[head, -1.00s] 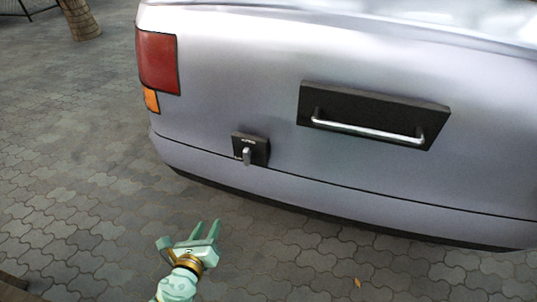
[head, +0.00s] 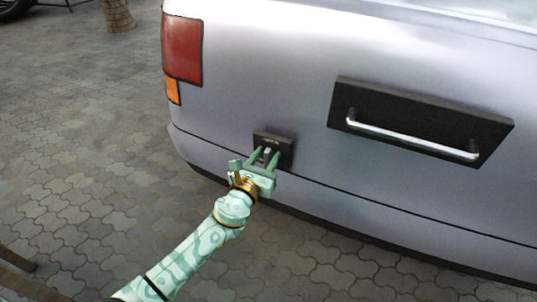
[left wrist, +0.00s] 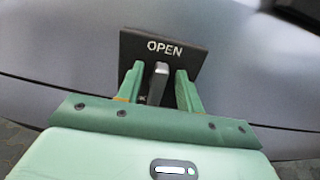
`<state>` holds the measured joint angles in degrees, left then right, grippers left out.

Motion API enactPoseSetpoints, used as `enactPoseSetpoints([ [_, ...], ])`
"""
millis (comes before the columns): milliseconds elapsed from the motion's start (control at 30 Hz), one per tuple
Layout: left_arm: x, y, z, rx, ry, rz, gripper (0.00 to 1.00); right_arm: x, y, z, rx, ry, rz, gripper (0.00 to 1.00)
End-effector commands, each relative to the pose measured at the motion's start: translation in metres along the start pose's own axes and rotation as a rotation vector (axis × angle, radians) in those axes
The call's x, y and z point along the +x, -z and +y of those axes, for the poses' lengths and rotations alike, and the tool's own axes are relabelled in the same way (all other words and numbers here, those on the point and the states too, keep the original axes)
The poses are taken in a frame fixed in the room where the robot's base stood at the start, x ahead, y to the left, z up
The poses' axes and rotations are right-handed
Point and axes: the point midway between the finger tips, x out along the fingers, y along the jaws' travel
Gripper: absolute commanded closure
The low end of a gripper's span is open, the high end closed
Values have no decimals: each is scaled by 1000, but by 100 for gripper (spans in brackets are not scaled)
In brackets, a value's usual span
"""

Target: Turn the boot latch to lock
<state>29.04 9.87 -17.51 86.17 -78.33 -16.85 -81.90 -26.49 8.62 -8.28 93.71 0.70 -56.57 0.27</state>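The boot latch is a small grey metal lever on a black plate (head: 287,147) on the rear of the silver car. In the left wrist view the plate (left wrist: 188,50) reads "OPEN" above the lever (left wrist: 158,82), which points down. My left gripper (head: 264,157) is at the latch, its fingers pointing at the plate. In the left wrist view the left gripper (left wrist: 160,86) is open, with one finger on each side of the lever and a gap visible on both sides. The lower end of the lever is partly hidden. My right gripper is not in view.
A black panel with a silver bar handle (head: 410,139) is on the car (head: 270,70) to the right of the latch. A red tail light (head: 182,48) is to the left. Paving (head: 80,150) lies clear on the left; a trunk-like post (head: 117,14) stands behind.

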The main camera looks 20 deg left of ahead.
Motion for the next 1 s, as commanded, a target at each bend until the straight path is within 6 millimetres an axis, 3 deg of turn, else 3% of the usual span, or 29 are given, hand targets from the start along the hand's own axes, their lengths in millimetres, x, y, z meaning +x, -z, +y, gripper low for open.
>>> enactPoseSetpoints([
  [133, 12, 1, 0, 0, -1, 0, 64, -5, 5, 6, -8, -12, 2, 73],
  [433, 14, 0, 0, 0, -1, 0, 64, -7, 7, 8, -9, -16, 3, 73],
  [567, 14, 0, 0, 0, -1, 0, 100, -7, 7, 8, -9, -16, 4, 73],
  [1000, 14, 1, 1, -54, 0, 1, 100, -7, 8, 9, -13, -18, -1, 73],
])
